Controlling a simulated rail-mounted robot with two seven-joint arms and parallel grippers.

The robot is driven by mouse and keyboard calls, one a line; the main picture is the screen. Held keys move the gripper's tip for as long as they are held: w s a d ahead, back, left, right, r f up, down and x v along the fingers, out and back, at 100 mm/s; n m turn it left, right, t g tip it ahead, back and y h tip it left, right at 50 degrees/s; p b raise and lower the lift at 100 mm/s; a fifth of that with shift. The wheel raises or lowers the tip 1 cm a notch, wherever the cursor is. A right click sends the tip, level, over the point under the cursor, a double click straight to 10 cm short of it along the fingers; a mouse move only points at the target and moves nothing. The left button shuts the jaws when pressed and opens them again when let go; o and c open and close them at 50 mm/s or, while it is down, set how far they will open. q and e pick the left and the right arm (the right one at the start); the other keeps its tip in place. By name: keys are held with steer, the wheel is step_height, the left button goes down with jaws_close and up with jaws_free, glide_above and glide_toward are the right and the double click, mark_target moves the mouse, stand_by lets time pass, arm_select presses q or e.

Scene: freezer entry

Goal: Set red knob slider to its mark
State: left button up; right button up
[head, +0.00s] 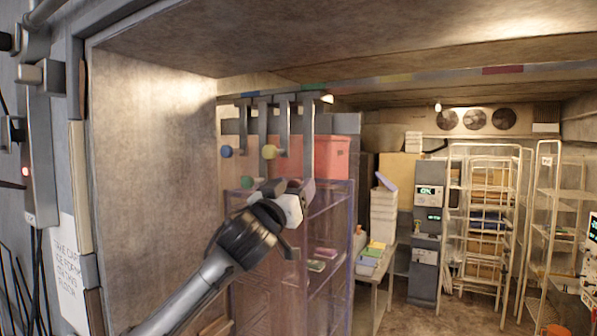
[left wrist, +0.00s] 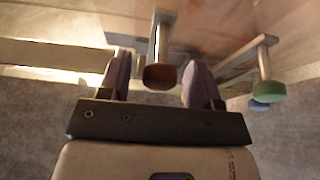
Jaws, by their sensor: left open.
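The red knob (left wrist: 161,77) shows in the left wrist view as a dark reddish-brown disc on the end of a grey hanging bar. My left gripper (left wrist: 160,72) is open, with one finger on each side of that knob. Gaps show between both fingers and the knob. In the head view my left gripper (head: 289,188) is at the lower end of the rightmost hanging bar (head: 307,135) and hides the red knob. A rail (head: 440,75) along the ceiling edge carries coloured patches, among them a red mark (head: 503,70). My right gripper is not in view.
A blue knob (head: 226,152) and a yellow knob (head: 268,152) hang on bars to the left. A plain wall panel (head: 150,190) is further left. A purple-framed shelf (head: 330,205) with a red bin (head: 325,155) stands behind the gripper. Wire racks (head: 490,215) stand at right.

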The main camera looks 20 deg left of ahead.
arm_select(q)
steer(key=shift+p+x, duration=0.4)
steer(key=shift+x, duration=0.65)
steer(key=shift+c, duration=0.2)
jaws_close()
